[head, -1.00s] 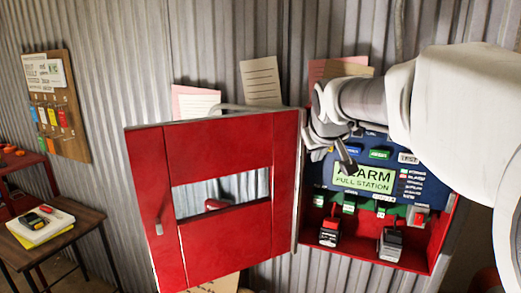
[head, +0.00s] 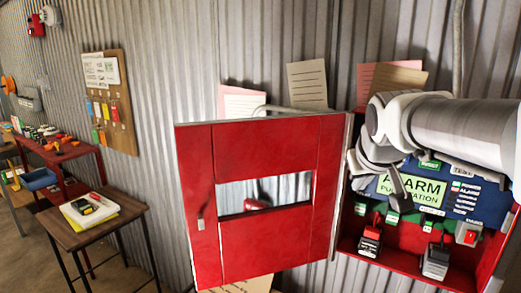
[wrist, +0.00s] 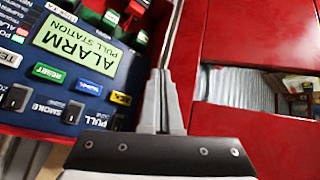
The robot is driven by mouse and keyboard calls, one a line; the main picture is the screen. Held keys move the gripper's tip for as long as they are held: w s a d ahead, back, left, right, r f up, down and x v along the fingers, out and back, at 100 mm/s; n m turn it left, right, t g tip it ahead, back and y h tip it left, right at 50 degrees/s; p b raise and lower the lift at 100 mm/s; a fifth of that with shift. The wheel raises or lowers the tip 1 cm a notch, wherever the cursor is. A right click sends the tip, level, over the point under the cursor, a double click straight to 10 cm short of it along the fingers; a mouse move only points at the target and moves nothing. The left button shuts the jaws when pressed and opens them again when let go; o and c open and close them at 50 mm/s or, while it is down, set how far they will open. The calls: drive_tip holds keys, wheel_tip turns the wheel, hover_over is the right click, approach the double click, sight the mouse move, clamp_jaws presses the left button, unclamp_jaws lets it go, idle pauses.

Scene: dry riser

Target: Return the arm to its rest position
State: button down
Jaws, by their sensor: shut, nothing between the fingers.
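My arm reaches in from the right of the head view, and my gripper (head: 398,196) hangs in front of the open red alarm cabinet (head: 400,258). In the wrist view, my gripper (wrist: 160,100) is shut with nothing between its fingers. It points along the gap between the blue panel and the red door. The blue panel (head: 472,205) carries a lit green display (head: 425,191) reading ALARM. My arm and gripper hide the panel's upper part and the display's left edge in the head view.
The red door (head: 265,240) stands swung open to the left, close beside my gripper. A small wooden table (head: 125,222) with papers stands at left, before a red bench (head: 85,150). A key board (head: 122,125) hangs on the corrugated wall. Floor between table and door looks clear.

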drive_tip(key=s+a+f+g, duration=0.1)
drive_tip(key=s+a+f, duration=0.1)
drive_tip(key=s, duration=0.4)
drive_tip(key=s+a+f+g+y, duration=0.1)
drive_tip(key=s+a+f, duration=0.1)
drive_tip(key=s+f, duration=0.3)
drive_tip(key=s+a+f+y, duration=0.1)
drive_tip(key=s+a+f, duration=0.2)
drive_tip(key=s, duration=0.6)
drive_tip(key=shift+s+f+g, duration=0.25)
drive_tip(key=shift+f+g, duration=0.15)
